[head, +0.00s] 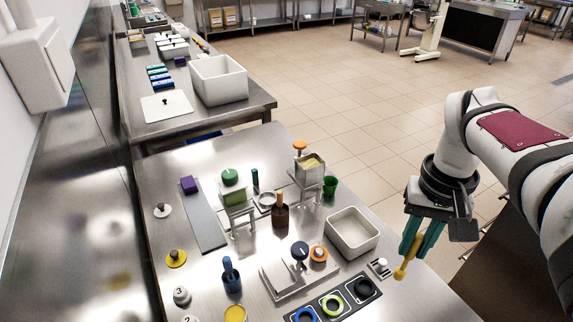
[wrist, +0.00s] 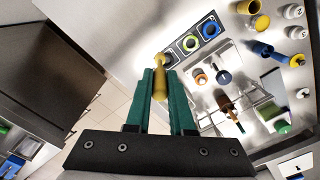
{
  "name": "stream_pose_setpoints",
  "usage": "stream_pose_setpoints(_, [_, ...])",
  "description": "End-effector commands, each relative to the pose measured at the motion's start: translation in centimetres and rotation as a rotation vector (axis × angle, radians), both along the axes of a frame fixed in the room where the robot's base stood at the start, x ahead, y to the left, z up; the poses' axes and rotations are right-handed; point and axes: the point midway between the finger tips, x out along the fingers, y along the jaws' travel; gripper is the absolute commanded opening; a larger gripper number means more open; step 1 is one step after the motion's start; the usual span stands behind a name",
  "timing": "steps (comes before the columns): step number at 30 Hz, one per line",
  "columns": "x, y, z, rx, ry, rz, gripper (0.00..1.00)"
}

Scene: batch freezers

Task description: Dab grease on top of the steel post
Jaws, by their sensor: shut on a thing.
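My gripper (head: 418,245) has teal fingers and is shut on a yellow dauber (head: 402,271). The dauber points down, its rounded end lowest, at the right edge of the steel table. In the wrist view the dauber (wrist: 160,82) sits between the fingers (wrist: 160,88). A small pale post on a square plate (head: 380,266), seemingly the steel post, stands just left of the dauber's end in the head view, apart from it in the picture. The post cannot be made out in the wrist view. A yellow-filled pot (head: 235,313), perhaps grease, is at the near edge.
A white bin (head: 338,250) stands behind the post. A black strip with coloured rings (head: 333,302) lies to its left. A steel stand (head: 290,275) with blue and orange knobs is farther left. The floor beyond the table's right edge is clear.

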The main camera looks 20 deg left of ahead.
Motion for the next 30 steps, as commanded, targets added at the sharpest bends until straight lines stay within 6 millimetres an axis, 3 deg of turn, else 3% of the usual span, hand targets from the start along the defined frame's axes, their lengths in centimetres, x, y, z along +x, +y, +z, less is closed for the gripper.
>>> stream_pose_setpoints(8, [0.8,0.9,-0.6,0.014,-0.015,0.012,0.00])
stream_pose_setpoints(11, [2.7,3.1,-2.2,0.054,-0.055,0.030,0.00])
stream_pose_setpoints(18, [8.2,10.7,-6.8,0.191,-0.191,0.028,0.00])
stream_pose_setpoints(21, [9.5,12.8,-7.9,0.231,-0.231,0.010,0.00])
stream_pose_setpoints(30, [10.1,13.7,-11.1,0.248,-0.249,-0.002,0.00])
